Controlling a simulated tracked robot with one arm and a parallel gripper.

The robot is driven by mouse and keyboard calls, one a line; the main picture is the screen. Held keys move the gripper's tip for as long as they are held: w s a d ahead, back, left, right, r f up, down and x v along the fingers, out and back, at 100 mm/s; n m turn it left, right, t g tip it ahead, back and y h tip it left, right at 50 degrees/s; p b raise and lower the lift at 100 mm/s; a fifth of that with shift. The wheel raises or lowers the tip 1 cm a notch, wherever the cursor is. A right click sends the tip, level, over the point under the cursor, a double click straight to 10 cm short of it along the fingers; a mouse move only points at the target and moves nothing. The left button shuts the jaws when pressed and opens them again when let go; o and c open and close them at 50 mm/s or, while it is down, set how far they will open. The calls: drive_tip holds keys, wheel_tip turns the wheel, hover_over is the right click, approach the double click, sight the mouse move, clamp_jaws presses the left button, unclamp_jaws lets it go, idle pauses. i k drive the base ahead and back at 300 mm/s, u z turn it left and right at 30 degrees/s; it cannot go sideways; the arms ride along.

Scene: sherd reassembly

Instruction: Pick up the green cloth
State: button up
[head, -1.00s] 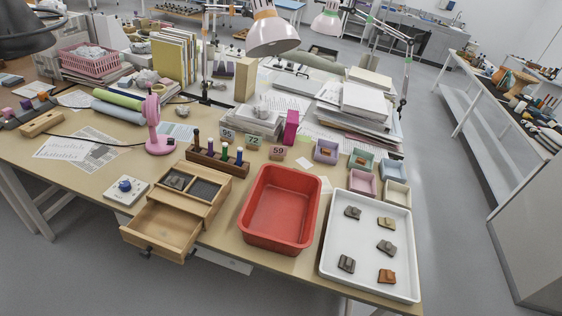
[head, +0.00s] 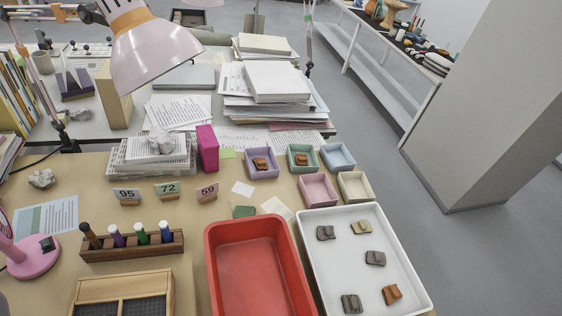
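A small dark green flat piece (head: 244,211), which looks like the green cloth, lies on the table just behind the red tub (head: 211,262). Its lower edge is close to the tub's back rim, and I cannot tell whether they touch. A pale cream slip (head: 275,207) lies to its right and a white slip (head: 243,188) behind it. My gripper is not in view, so its state does not show.
A white tray (head: 333,272) with several sherds stands right of the tub. Small coloured boxes (head: 318,190) stand behind it. Number cards (head: 167,190) and a wooden rack of coloured-topped tools (head: 133,245) are to the left. A lamp (head: 152,50) hangs over the back.

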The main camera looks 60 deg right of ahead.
sight(241, 212)
drive_tip(key=z, duration=0.45)
drive_tip(key=i, duration=0.8)
drive_tip(key=z, duration=0.5)
drive_tip(key=k, duration=0.7)
drive_tip(key=u, duration=0.3)
drive_tip(key=k, duration=0.1)
drive_tip(key=z, duration=0.5)
drive_tip(key=i, duration=0.8)
drive_tip(key=u, duration=0.1)
